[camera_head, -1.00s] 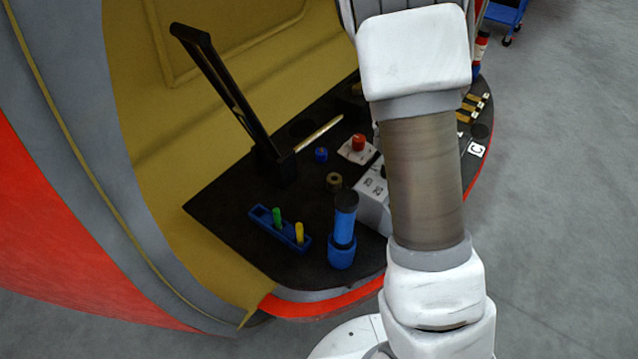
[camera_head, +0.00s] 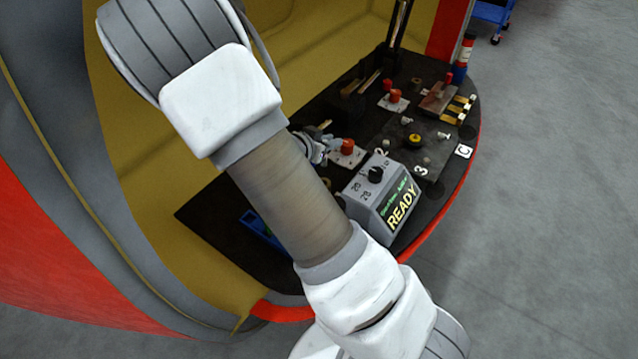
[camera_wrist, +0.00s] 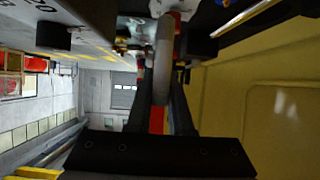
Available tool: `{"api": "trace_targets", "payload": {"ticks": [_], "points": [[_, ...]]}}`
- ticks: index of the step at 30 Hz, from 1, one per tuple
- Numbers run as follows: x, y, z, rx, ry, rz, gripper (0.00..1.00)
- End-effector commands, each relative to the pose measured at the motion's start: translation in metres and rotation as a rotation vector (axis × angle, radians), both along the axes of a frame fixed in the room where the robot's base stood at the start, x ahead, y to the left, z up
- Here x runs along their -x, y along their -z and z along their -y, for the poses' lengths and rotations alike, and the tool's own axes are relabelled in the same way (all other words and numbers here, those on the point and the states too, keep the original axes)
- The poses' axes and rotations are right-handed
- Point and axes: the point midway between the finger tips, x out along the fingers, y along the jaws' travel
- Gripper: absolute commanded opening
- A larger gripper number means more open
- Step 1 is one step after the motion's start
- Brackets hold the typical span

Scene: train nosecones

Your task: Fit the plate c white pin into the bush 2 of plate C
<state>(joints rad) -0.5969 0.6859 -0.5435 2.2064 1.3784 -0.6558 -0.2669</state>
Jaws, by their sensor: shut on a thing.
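My gripper (camera_head: 318,146) is small and partly hidden behind my arm in the head view. It hovers over the black deck, left of the plate C area. In the wrist view, the black fingers (camera_wrist: 162,95) are closed around a pale, upright-looking rod (camera_wrist: 163,55), which I take to be the white pin. The pin is apart from the plate.
A grey console reading READY (camera_head: 385,205) stands in front of plate C. A red knob on a white base (camera_head: 347,148) is just right of my gripper. A yellow-and-black round piece (camera_head: 412,140) sits on the plate. A blue holder (camera_head: 258,230) is partly behind my arm.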

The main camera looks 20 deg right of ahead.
Motion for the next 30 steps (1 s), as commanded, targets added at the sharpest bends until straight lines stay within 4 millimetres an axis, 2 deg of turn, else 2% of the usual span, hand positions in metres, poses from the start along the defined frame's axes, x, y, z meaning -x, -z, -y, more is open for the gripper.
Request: {"api": "trace_targets", "payload": {"ticks": [1, 6, 13, 19, 30], "points": [[0.0, 0.015, 0.0, 0.003, -0.001, -0.004, 0.0], [0.0, 0.047, 0.0, 0.002, 0.0, -0.004, 0.0], [0.0, 0.064, 0.0, 0.001, 0.0, -0.002, 0.0], [0.0, 0.093, 0.0, 0.001, -0.001, -0.003, 0.0], [0.0, 0.097, 0.0, 0.0, 0.0, -0.001, 0.0]]}}
